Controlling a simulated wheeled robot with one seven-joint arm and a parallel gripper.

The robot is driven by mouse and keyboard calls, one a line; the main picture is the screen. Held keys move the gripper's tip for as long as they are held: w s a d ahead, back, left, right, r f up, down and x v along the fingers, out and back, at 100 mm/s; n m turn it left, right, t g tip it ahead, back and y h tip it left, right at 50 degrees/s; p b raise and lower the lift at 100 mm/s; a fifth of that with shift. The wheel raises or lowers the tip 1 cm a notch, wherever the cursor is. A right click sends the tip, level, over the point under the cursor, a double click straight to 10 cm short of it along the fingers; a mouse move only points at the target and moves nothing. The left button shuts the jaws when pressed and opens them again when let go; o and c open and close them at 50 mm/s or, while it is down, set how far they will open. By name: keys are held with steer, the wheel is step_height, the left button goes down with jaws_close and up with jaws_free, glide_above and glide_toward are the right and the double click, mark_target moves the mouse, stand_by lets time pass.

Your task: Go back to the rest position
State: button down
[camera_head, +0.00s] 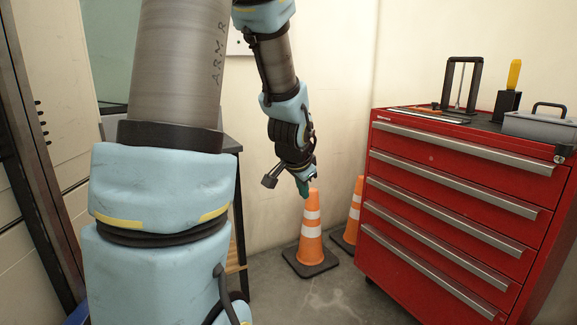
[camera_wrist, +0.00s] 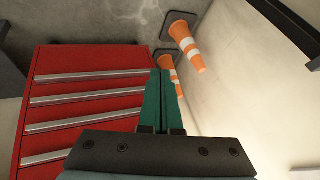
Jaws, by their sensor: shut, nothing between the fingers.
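My gripper (camera_head: 304,187) hangs in the air in the middle of the head view, pointing down, in front of the top of an orange traffic cone. In the wrist view its two green fingers (camera_wrist: 164,95) lie close together with nothing between them. I cannot tell from the head view whether the fingers touch the cone.
A red tool cabinet (camera_head: 455,200) stands at the right, with tools and a grey toolbox (camera_head: 540,126) on top. The near cone (camera_head: 311,230) and a second cone (camera_head: 354,215) stand on the floor by the wall. A dark table (camera_head: 233,146) is behind my arm.

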steer(key=s+a+f+n+g+y, duration=0.1)
steer(key=s+a+n+g, duration=0.2)
steer(key=s+a+n, duration=0.35)
steer(key=s+a+f+n+g+y, duration=0.15)
steer(key=s+a+n, duration=0.25)
steer(key=s, duration=0.6)
step_height(320, 180, up, 18)
steer(key=p, duration=1.8)
steer(key=shift+w+m+h+p, duration=0.25)
steer(key=shift+m+h+p, duration=0.05)
steer(key=shift+m+h, duration=0.15)
